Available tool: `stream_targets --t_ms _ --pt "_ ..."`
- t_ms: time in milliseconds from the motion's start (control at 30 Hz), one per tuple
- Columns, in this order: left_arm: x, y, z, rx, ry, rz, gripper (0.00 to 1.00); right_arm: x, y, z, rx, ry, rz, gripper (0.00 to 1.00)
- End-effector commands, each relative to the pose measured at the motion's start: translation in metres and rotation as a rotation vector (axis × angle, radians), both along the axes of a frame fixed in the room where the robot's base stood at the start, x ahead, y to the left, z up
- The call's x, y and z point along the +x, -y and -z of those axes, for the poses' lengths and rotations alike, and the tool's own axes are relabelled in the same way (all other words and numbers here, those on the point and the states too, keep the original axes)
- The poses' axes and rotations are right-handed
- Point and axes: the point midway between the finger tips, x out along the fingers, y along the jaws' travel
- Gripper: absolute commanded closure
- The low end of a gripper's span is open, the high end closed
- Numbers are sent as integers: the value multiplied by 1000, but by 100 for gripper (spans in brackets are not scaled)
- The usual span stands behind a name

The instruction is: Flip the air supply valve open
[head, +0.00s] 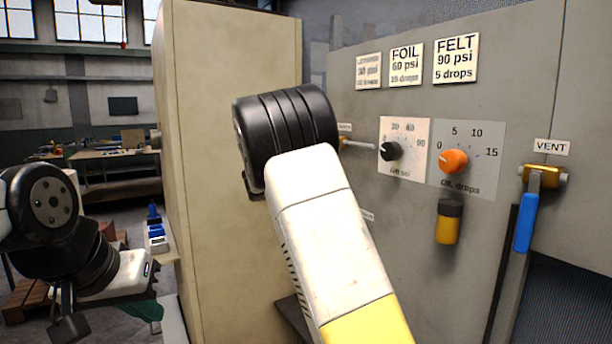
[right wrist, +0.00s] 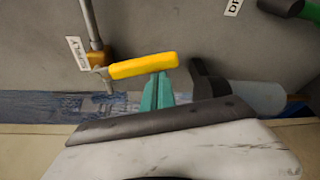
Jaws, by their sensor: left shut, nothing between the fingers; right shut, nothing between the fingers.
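The air supply valve shows in the right wrist view as a brass body (right wrist: 97,58) on a grey pipe, with a yellow lever (right wrist: 143,66). The lever lies roughly crosswise to the pipe. A small label (right wrist: 77,52) is beside the body. My right gripper (right wrist: 160,80) is shut and empty, its teal fingers at the lever's lower edge; I cannot tell whether they touch it. In the head view my right arm hides this valve and the right fingers. My left gripper (head: 150,312) is shut and empty at the lower left, away from the panel.
The grey panel carries a black pressure knob (head: 390,151), an orange oil knob (head: 453,161) and a vent valve with a blue lever (head: 525,222). A beige cabinet (head: 235,60) stands left of it. A green handle (right wrist: 300,8) is at the wrist view's upper right.

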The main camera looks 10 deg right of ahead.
Motion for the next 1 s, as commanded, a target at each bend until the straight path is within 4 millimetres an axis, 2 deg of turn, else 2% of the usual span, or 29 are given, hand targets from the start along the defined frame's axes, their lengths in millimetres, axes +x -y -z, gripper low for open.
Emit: stream_targets --t_ms 533,1000 --pt "0 0 0 0 0 0 100 -43 17 -20 -174 -485 3 100" --pt "0 0 0 0 0 0 100 -68 27 -52 -324 -896 4 100"
